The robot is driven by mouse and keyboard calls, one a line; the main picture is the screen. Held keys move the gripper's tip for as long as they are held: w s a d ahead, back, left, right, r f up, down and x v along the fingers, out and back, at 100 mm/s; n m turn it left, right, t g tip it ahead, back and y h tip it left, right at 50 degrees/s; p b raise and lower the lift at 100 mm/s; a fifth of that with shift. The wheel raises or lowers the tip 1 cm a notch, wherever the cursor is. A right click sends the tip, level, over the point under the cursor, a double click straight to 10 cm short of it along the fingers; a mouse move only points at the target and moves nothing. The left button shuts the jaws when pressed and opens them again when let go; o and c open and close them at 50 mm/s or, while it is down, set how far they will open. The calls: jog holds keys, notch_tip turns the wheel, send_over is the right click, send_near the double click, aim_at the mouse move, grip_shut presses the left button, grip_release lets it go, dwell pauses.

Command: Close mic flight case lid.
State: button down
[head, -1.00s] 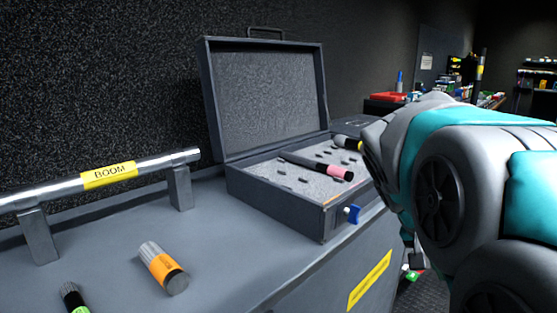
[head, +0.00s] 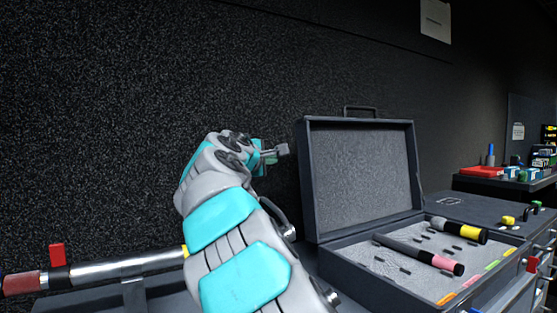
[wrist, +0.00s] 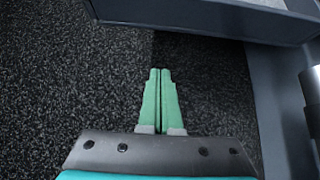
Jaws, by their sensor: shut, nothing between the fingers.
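The mic flight case (head: 340,252) stands on the counter in the head view, its foam-lined lid (head: 362,172) standing open and upright at the back. Two dark mics lie in the case foam, one with a pink band (head: 425,256) and one with a yellow band (head: 460,230). My gripper (head: 282,151) is left of the lid's upper left edge and apart from it, near the dark wall. In the wrist view its two green fingers (wrist: 160,100) are shut together with nothing between them.
A silver boom bar (head: 135,264) with a red clamp (head: 57,255) lies on a stand at the left. A red box (head: 482,171) and small items sit at the far right. Dark textured wall rises behind the case.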

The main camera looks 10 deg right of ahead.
jog(key=w+d+p, duration=0.1)
jog(key=w+d, duration=0.3)
jog(key=d, duration=0.2)
jog(key=shift+w+d+f+p, duration=0.25)
jog(key=shift+w+d+p, duration=0.05)
jog(key=shift+w, duration=0.1)
dwell(1.0)
jog(key=shift+d, duration=0.1)
